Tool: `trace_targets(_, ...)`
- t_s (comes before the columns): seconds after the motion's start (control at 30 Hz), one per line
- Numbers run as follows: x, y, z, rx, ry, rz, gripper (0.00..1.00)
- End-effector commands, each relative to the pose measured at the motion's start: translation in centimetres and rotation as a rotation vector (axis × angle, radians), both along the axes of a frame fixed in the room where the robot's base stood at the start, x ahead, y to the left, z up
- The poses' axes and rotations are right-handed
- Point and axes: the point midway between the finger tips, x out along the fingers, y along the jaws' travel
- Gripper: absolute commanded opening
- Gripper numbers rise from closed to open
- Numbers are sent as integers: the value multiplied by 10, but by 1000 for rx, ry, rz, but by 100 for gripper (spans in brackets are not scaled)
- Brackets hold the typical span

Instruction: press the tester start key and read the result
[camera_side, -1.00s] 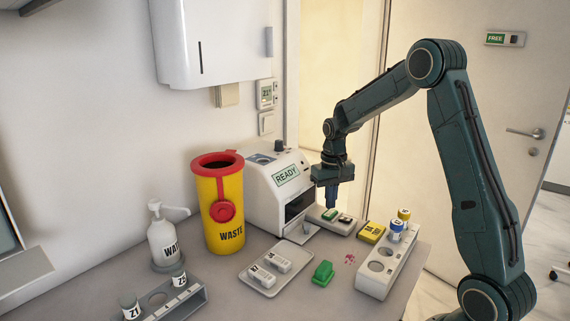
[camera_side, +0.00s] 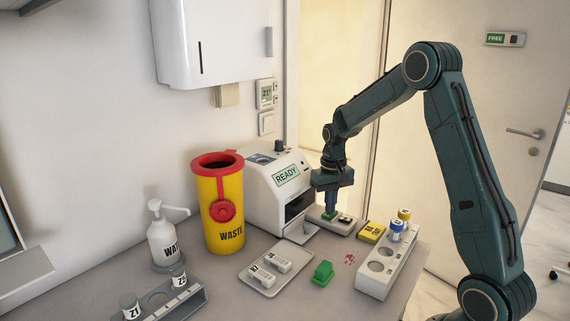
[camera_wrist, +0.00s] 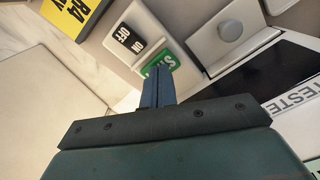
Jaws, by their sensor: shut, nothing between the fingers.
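The tester (camera_side: 262,200) is a white box near the wall, and its screen (camera_side: 286,175) reads READY. A low key panel (camera_side: 322,226) beside it carries a green key and a black switch. In the wrist view the green key (camera_wrist: 167,62) is partly hidden by my fingers, with letters starting "ST". The black ON/OFF switch (camera_wrist: 128,39) lies beside it. My gripper (camera_side: 330,212) is shut and empty, pointing down at the green key; its blue fingertips (camera_wrist: 157,77) overlap the key's edge in the wrist view. I cannot tell whether they touch it.
A yellow WASTE bin (camera_side: 222,210) stands left of the tester. A white tray (camera_side: 262,286), a green block (camera_side: 322,272), a yellow box (camera_side: 372,232) and a vial rack (camera_side: 376,283) lie in front.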

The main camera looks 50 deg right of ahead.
Motion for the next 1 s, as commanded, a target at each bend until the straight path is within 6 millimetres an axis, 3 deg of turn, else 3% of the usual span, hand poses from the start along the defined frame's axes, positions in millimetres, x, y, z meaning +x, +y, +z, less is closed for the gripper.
trace_targets(0.57, 0, 0, -5, 0, 1, 0, 0)
trace_targets(1.0, 0, 0, 14, 0, -1, 0, 0)
